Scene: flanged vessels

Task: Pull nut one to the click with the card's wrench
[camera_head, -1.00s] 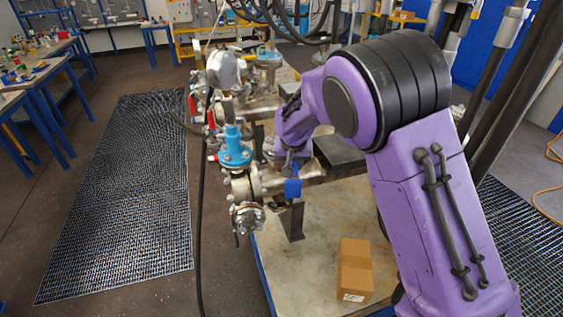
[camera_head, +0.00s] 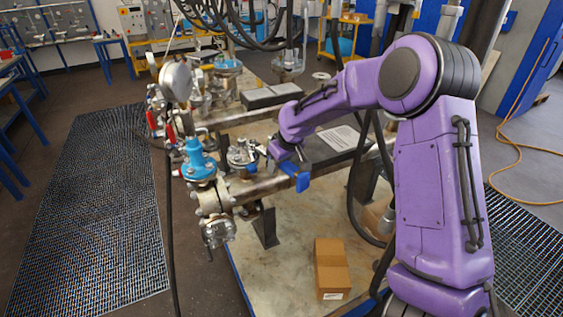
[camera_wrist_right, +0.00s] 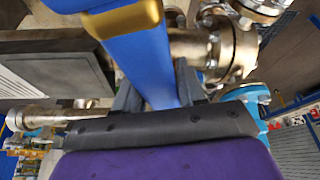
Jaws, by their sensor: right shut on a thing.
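My right gripper (camera_head: 292,165) is shut on a blue bar-shaped tool, likely the wrench (camera_head: 302,181), beside the steel pipework. In the right wrist view the dark fingers (camera_wrist_right: 158,92) close around the blue bar (camera_wrist_right: 146,62), which has a yellow-gold end (camera_wrist_right: 125,17). The wrench's working end is not clear. A bolted steel flange (camera_head: 243,153) stands on the pipe left of the gripper, apart from it. Which nut is nut one I cannot tell. A white printed sheet, perhaps the card (camera_head: 343,138), lies on a dark surface behind the gripper. My left gripper is not in view.
A blue flanged fitting (camera_head: 198,168), a round gauge (camera_head: 175,82) and an end flange (camera_head: 217,232) crowd the left side. A cardboard box (camera_head: 331,268) sits on the bench plate. Black hoses hang behind. The floor grating (camera_head: 90,220) at left is clear.

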